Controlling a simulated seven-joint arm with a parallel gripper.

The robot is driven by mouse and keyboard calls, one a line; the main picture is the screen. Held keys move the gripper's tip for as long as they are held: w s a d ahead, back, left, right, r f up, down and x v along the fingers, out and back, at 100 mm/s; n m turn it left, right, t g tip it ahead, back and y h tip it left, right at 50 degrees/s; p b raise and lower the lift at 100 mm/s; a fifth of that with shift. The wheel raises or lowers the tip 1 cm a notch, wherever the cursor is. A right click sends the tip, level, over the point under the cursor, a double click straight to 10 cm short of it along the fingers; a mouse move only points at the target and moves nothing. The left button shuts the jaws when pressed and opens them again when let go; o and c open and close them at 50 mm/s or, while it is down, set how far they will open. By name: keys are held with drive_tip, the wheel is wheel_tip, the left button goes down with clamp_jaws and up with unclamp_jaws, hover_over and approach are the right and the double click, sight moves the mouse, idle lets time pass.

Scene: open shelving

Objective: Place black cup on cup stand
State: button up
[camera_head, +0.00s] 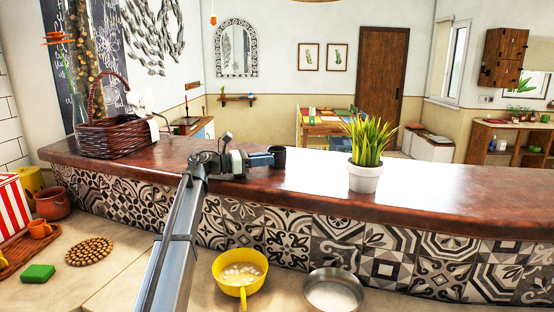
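A small black cup (279,156) is upright at the tip of my gripper (267,159), over the dark red-brown raised counter. The gripper reaches it from the left, and its fingers meet or overlap the cup's left side. The view is too small to tell whether they are closed on it, or whether the cup rests on the counter. I see no clearly recognisable cup stand. A round brown woven mat (90,251) lies on the lower worktop at the left, but I cannot tell whether it is the stand.
A potted plant (364,178) stands right of the cup, and a wicker basket (113,137) at the counter's left. The raised counter's right part is clear.

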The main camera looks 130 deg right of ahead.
drive_tip(key=shift+c, duration=0.4)
clamp_jaws()
